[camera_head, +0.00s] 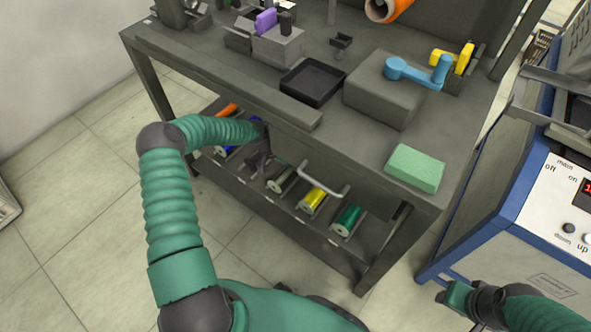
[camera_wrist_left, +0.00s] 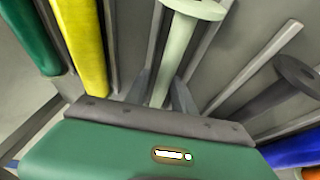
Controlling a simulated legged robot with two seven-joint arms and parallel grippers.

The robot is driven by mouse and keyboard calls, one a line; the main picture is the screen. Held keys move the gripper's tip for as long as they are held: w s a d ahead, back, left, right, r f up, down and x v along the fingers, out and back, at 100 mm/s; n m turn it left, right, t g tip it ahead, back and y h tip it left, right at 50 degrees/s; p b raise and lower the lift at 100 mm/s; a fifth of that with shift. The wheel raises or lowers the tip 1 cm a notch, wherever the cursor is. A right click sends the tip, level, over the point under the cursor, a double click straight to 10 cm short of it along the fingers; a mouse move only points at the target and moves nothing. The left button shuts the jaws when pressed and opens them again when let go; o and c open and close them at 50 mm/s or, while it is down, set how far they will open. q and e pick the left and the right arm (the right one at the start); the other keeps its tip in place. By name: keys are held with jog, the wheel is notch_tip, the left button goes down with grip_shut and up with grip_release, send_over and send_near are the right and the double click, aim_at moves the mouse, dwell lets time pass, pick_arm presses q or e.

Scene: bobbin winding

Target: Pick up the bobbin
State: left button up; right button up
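A pale green bobbin (camera_head: 281,180) lies on the lower shelf, among others in a row. In the left wrist view the pale bobbin (camera_wrist_left: 185,45) points toward my left gripper (camera_wrist_left: 163,92), with one finger on each side of its near end. The fingers look open; whether they touch it cannot be told. In the head view my left gripper (camera_head: 262,160) is dark and partly hidden at the shelf, just left of that bobbin. My right gripper (camera_head: 458,297) is at the lower right, in front of the blue-framed cabinet, with its fingers unclear.
Yellow (camera_head: 313,199), green (camera_head: 347,218), blue (camera_head: 225,151) and orange (camera_head: 227,110) bobbins share the shelf. A dark bobbin (camera_wrist_left: 296,74) also shows in the wrist view. The tabletop (camera_head: 285,103) overhangs the shelf, and a grey handle (camera_head: 325,182) sticks out above it.

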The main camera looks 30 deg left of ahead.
pick_arm(q)
jog(key=shift+a+f, duration=0.15)
jog(key=shift+a, duration=0.1)
jog(key=shift+c, duration=0.4)
jog(key=c, duration=0.5)
jog(key=shift+d, duration=0.1)
grip_shut()
pick_arm(e)
jog(key=shift+a, duration=0.15)
jog(key=shift+r, duration=0.1)
pick_arm(q)
jog(key=shift+r+p, duration=0.45)
jog(key=shift+r, duration=0.05)
jog(key=r, duration=0.1)
jog(key=r+p, duration=0.2)
jog(key=shift+s+r, duration=0.1)
jog(key=shift+s, duration=0.15)
jog(key=s+d+p, duration=0.3)
jog(key=s+p, duration=0.2)
jog(key=s, duration=1)
jog(key=shift+s+r+p, duration=0.15)
jog(key=shift+r+p, duration=0.2)
jog(key=shift+r, duration=0.05)
pick_arm(e)
jog(key=w+v, duration=0.2)
jog(key=v, duration=0.6)
jog(key=shift+r, duration=0.35)
